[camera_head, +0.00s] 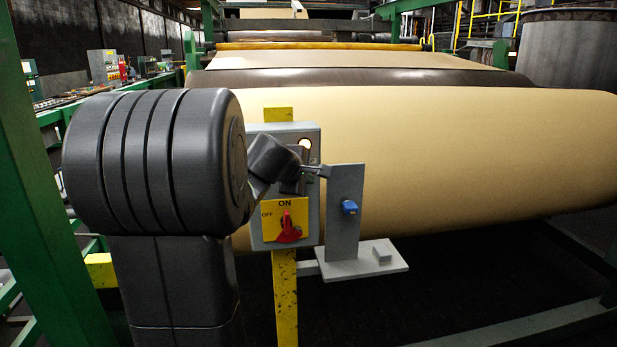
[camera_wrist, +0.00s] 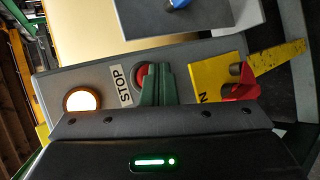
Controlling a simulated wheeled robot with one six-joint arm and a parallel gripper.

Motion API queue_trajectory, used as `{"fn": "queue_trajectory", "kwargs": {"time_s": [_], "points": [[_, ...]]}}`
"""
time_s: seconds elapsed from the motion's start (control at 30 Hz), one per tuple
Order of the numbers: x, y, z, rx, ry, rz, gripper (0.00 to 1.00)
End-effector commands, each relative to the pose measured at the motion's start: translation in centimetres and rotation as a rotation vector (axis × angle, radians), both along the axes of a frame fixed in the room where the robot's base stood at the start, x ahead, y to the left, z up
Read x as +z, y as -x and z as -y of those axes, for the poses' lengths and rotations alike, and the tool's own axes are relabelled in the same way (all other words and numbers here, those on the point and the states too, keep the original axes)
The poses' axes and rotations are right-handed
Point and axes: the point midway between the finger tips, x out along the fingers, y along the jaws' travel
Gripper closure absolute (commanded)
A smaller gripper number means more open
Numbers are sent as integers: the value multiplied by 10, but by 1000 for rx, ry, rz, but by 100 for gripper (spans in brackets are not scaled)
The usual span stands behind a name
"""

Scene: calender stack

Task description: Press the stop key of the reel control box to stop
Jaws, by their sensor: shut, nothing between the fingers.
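The reel control box (camera_head: 313,205) is a grey box on a yellow post. In the wrist view its face (camera_wrist: 60,80) carries a white STOP label (camera_wrist: 119,85) and the red stop key (camera_wrist: 143,76) beside it. My gripper (camera_wrist: 158,72) has green fingers, shut and empty, in front of the key. They cover its right part; I cannot tell whether they touch it. In the head view my dark wrist is close in front of the box, and the stop key is hidden.
A lit lamp (camera_wrist: 82,100) sits on the box, left of STOP. A red rotary switch (camera_wrist: 238,84) is on a yellow ON/OFF plate (camera_head: 272,236). A grey plate with a blue knob (camera_head: 349,207) stands right of the box. A large tan paper roll (camera_head: 480,150) lies behind.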

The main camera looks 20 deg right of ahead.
Motion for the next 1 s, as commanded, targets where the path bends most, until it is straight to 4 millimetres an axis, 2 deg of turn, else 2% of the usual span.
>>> {"fn": "queue_trajectory", "kwargs": {"time_s": [0.67, 1.0], "points": [[0, -5, 1, 1, 0, 1, 100], [-1, 9, -2, 0, 0, 2, 100]]}}
